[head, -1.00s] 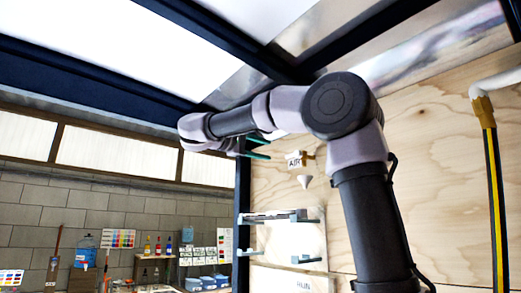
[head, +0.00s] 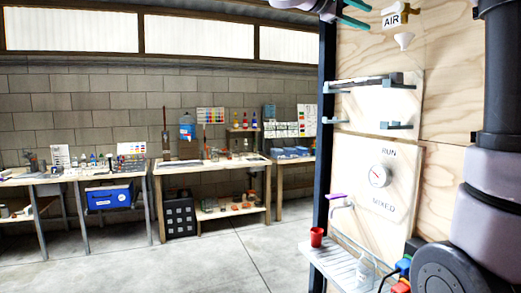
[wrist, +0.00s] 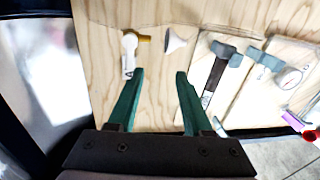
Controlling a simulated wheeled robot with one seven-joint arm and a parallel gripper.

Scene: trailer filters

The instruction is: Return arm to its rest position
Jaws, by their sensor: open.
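My gripper (wrist: 160,74) is open, with its two green fingers apart and nothing between them in the wrist view. It faces the plywood wall, below the AIR fitting (wrist: 130,50) and a small white funnel (wrist: 175,42) in that picture. In the head view the green fingers (head: 355,13) show at the top edge, left of the AIR fitting (head: 392,18). Most of the gripper is cut off there. My arm stands at the right edge of the head view, partly out of frame.
A bracket shelf (head: 365,82) holds a dark cylinder-like item. Below are a RUN/MIXED gauge (head: 380,175), a tap (head: 340,200) and a red cup (head: 316,237) on a white slatted shelf (head: 345,268). Workbenches line the block wall. The concrete floor (head: 215,262) is open.

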